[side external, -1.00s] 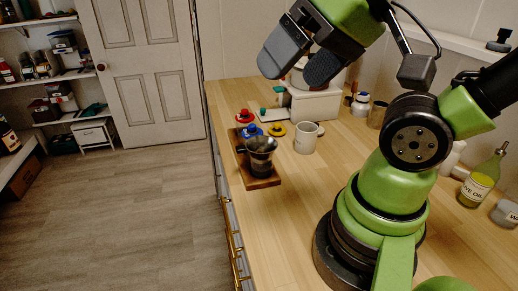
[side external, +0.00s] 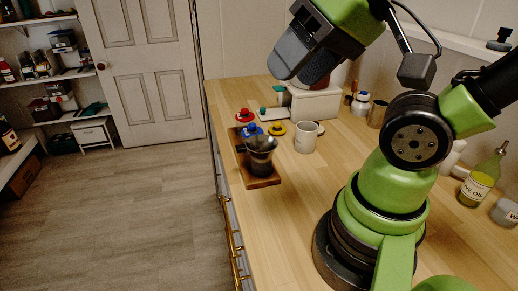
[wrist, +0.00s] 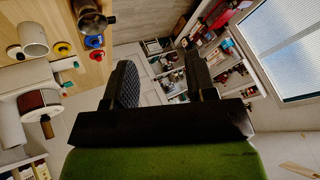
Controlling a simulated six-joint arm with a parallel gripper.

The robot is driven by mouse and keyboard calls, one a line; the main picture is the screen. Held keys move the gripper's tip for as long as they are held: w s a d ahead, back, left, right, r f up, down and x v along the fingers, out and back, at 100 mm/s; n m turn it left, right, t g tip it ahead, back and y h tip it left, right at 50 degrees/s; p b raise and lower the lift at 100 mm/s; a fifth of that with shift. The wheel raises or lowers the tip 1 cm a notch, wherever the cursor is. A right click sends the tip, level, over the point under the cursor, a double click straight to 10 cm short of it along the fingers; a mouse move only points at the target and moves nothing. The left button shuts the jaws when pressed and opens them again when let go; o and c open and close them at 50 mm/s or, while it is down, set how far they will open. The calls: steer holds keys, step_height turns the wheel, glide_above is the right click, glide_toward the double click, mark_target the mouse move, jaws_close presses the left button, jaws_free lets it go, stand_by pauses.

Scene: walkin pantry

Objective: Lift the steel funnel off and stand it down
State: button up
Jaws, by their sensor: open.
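The steel funnel (side external: 262,142) sits in the top of a dark cup-like holder (side external: 260,162) on a small wooden board (side external: 264,182), near the counter's left edge. The funnel also shows at the upper left of the wrist view (wrist: 92,20), partly cut off by the frame edge. My gripper (side external: 300,65) is raised above the back of the counter, well away from the funnel. In the wrist view my gripper (wrist: 160,85) has its two fingers apart with nothing between them.
A white mug (side external: 305,138) stands right of the board. Red (side external: 244,115), blue (side external: 250,130) and yellow (side external: 277,128) items lie behind the funnel. A white box-shaped appliance (side external: 315,103) stands below my gripper. The front counter (side external: 265,215) is clear.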

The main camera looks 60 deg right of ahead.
steer(key=w+d+n+g+h, duration=0.1)
steer(key=w+n+g, duration=0.2)
steer(key=w, duration=0.2)
steer(key=n+g+h, duration=0.4)
steer(key=n+g, duration=0.3)
steer(key=n, duration=0.3)
glide_toward(238, 147)
steer(key=f, duration=0.1)
steer(key=x, duration=1)
steer(key=shift+s+d, duration=0.15)
jaws_close()
